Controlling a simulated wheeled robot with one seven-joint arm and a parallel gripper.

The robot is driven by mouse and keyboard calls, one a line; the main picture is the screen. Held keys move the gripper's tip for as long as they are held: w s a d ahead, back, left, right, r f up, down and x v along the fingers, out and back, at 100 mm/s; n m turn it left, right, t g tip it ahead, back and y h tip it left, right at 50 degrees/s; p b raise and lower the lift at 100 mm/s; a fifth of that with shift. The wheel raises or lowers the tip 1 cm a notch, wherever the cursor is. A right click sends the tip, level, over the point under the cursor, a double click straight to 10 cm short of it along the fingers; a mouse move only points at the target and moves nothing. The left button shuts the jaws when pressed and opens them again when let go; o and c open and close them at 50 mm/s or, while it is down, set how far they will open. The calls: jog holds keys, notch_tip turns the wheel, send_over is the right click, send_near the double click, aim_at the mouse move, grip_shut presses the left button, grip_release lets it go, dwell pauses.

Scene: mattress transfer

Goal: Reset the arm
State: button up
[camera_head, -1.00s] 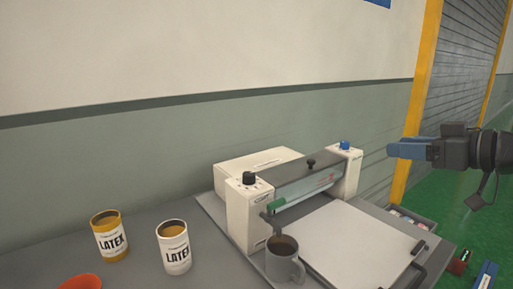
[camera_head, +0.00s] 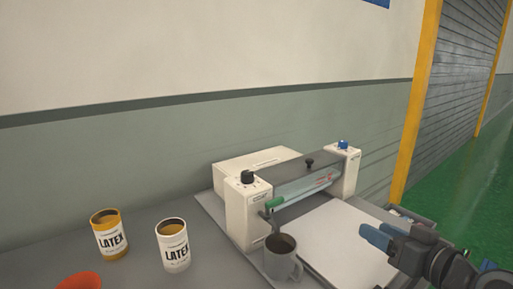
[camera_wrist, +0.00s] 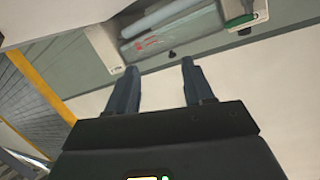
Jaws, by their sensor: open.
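My gripper (camera_head: 377,238) is at the lower right of the head view, over the right side of the white plate of the roller machine (camera_head: 243,212). Its blue-grey fingers point left toward the machine. In the wrist view my gripper (camera_wrist: 158,72) has its two fingers spread apart with nothing between them. The roller machine (camera_wrist: 170,22) shows beyond the fingertips in that view, with its clear guard and green-ended bar.
A grey mug (camera_head: 283,266) stands against the machine's front left. A white latex can (camera_head: 174,254), a yellow latex can (camera_head: 108,240) and an orange-red object (camera_head: 78,281) are on the grey table (camera_head: 140,225). Green floor (camera_head: 470,190) lies to the right.

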jog(key=s+a+f+m+h, duration=0.1)
jog(key=s+f, duration=0.2)
jog(key=s+f+m+h, duration=0.1)
jog(key=s+f, duration=0.2)
jog(key=s+a+f+h, duration=0.1)
jog(key=s+f, duration=0.2)
jog(key=shift+s+a+f+m, duration=0.2)
jog(key=shift+s+a+m, duration=0.15)
jog(key=shift+s+m, duration=0.05)
jog(key=s+a+f+m+h, duration=0.1)
jog(key=s+f+h, duration=0.1)
jog(key=s, duration=1)
jog(key=s+f+h, duration=0.1)
jog(key=s+f, duration=0.1)
jog(key=s, duration=0.9)
jog(key=s+r+n, duration=0.2)
jog(key=s+r, duration=0.5)
jog(key=s, duration=0.6)
jog(key=shift+w+d+f+b, duration=0.1)
jog(key=shift+w+f+b, duration=0.1)
jog(key=shift+f+b, duration=1)
jog(key=shift+w+f+b, duration=0.2)
jog(key=shift+f+b, duration=0.9)
jog(key=shift+f, duration=0.2)
